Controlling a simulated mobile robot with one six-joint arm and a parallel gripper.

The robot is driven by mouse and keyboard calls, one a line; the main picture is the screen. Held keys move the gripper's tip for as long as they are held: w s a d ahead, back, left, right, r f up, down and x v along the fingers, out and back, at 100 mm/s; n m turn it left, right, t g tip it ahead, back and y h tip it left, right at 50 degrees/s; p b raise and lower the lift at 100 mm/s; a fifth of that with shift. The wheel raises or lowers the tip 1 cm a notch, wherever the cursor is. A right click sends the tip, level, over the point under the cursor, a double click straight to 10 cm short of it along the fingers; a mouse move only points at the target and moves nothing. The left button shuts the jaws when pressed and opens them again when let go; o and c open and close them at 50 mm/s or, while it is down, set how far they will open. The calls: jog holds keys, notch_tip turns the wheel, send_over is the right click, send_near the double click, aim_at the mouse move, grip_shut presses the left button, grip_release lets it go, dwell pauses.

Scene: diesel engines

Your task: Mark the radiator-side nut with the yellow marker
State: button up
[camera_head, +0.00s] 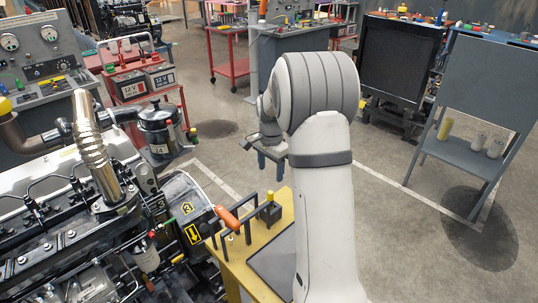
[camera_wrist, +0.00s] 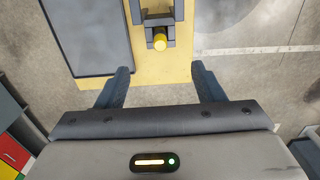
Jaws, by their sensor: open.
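The yellow marker (camera_head: 270,197) stands in a dark holder (camera_head: 270,213) on the yellow bench, with its yellow end up. In the wrist view the marker's round yellow end (camera_wrist: 160,42) shows ahead of my gripper (camera_wrist: 160,84), roughly midway between the fingers' lines. My gripper is open and empty, its two dark fingers apart. In the head view my gripper (camera_head: 272,160) hangs above and close to the holder, partly hidden by my arm. The engine (camera_head: 60,240) fills the lower left of the head view. I cannot make out which nut is the radiator-side one.
The yellow bench (camera_head: 228,262) also carries a dark mat (camera_wrist: 85,35) and a dark rack with an orange-handled tool (camera_head: 228,218). A black pot (camera_head: 160,130) stands beyond the engine. A grey shelf stand (camera_head: 460,155) is at right. Open floor lies between.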

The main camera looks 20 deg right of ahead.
aim_at(270, 192)
jog(key=shift+f+b, duration=3.65)
jog(key=shift+f, duration=1.9)
jog(key=shift+c, duration=0.4)
grip_shut()
jog(key=shift+r, duration=0.1)
jog(key=shift+r+p, duration=2.7)
jog(key=shift+r, duration=1.75)
